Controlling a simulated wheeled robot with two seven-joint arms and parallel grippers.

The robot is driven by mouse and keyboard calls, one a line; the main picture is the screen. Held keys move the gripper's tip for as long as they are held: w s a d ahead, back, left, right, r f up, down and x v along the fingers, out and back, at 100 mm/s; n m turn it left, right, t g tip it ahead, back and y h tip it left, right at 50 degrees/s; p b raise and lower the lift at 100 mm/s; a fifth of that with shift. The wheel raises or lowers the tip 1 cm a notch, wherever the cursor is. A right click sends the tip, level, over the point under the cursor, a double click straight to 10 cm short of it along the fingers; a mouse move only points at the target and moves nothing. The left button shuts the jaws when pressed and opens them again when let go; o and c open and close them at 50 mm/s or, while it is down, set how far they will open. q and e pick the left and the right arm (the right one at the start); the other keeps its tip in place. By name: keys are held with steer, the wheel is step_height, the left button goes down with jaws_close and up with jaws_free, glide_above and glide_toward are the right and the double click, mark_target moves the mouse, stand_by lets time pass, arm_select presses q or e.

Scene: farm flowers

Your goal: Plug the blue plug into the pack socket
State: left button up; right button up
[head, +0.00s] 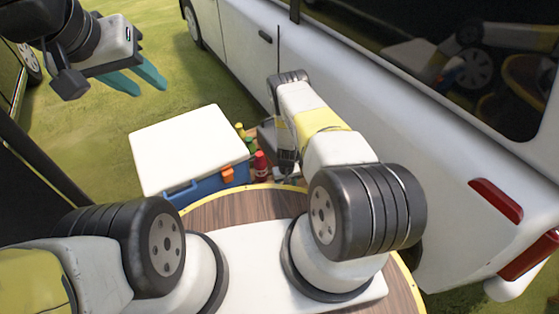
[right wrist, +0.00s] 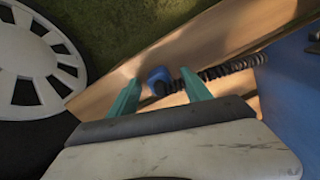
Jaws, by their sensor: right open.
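The blue plug (right wrist: 159,77) shows in the right wrist view, with a black coiled cable (right wrist: 228,69) running from it to the right. My right gripper (right wrist: 160,92) is open, its two teal fingers on either side of the plug in the picture. I cannot tell whether they touch it. In the head view, my left gripper (head: 138,79) is at the upper left above the grass, its teal fingers apart and empty. The right gripper's fingers are hidden in the head view behind my arm. I cannot make out the pack socket in either view.
A blue cooler with a white lid (head: 190,145) stands beside bottles (head: 260,163); its blue side (right wrist: 292,95) borders the right wrist view. A wooden surface (right wrist: 225,35) lies around the plug. A white van (head: 400,130) stands close on the right. Open grass (head: 185,85) lies beyond the cooler.

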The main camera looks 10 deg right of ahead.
jaws_close()
stand_by(0.3)
steer(key=shift+r, duration=0.45)
steer(key=r, duration=0.2)
steer(key=shift+s+r, duration=0.35)
steer(key=shift+r, duration=0.05)
steer(key=s+d+r, duration=0.1)
steer(key=s, duration=1.4)
steer(key=shift+s+d+r, duration=0.15)
steer(key=shift+d, duration=0.05)
